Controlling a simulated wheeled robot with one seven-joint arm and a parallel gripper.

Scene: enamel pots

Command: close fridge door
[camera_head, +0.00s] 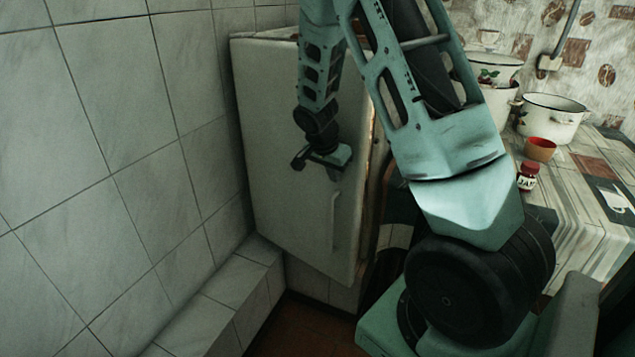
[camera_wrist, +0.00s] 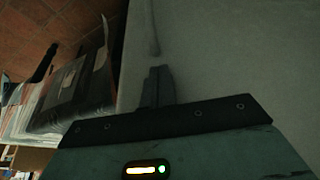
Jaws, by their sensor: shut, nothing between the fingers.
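The fridge door (camera_head: 285,150) is a pale, worn panel beside the tiled wall, with a vertical handle (camera_head: 335,222) near its right edge. The door's right edge shows, with a brownish strip beside it partly hidden by my arm. How far the door stands open I cannot tell. My gripper (camera_head: 334,173) is in front of the door, above the handle, shut and empty. In the wrist view its closed fingers (camera_wrist: 157,82) lie over the grey door surface (camera_wrist: 235,55), with the handle (camera_wrist: 153,30) beyond. Whether the fingers touch the door I cannot tell.
A tiled wall (camera_head: 110,150) and a low tiled ledge (camera_head: 222,305) are at left. At right a table (camera_head: 570,225) holds a white enamel pot (camera_head: 552,122), an orange cup (camera_head: 541,149) and a small red jar (camera_head: 527,178). Brown floor (camera_head: 310,330) shows below the door.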

